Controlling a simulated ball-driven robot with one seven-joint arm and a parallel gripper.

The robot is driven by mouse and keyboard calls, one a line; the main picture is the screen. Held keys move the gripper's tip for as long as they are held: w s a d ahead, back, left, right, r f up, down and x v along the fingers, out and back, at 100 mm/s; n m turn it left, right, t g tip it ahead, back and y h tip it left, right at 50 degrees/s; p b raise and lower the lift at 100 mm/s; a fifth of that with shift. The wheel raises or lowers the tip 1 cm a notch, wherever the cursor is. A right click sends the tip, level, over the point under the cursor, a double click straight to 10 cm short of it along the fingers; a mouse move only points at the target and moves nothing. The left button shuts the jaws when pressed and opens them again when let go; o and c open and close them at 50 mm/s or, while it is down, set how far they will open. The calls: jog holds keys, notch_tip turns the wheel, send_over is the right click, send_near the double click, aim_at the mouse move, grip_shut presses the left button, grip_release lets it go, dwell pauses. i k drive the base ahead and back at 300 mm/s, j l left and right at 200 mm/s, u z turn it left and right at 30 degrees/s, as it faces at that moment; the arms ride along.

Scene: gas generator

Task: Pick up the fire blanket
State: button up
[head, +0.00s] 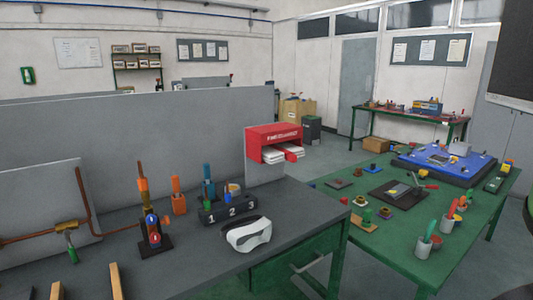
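The fire blanket (272,156) appears as white folded material showing at the open underside of a red holder (273,138) with white lettering. The holder is mounted at the right end of a grey partition, above the back edge of the dark grey workbench, right of centre in the head view. Two white parts hang out below the holder, with a red part beside them. The rest of the blanket is hidden inside. My gripper is not visible in this view, so its distance from the blanket cannot be told.
The grey workbench (190,262) holds white goggles (248,233), a numbered block (228,209), orange and blue tools and copper pipe. A green table (400,250) with several tools stands to the right. Dark shapes cut the right edge.

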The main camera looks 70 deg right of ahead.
aim_at(275, 153)
jog(key=z, duration=1.55)
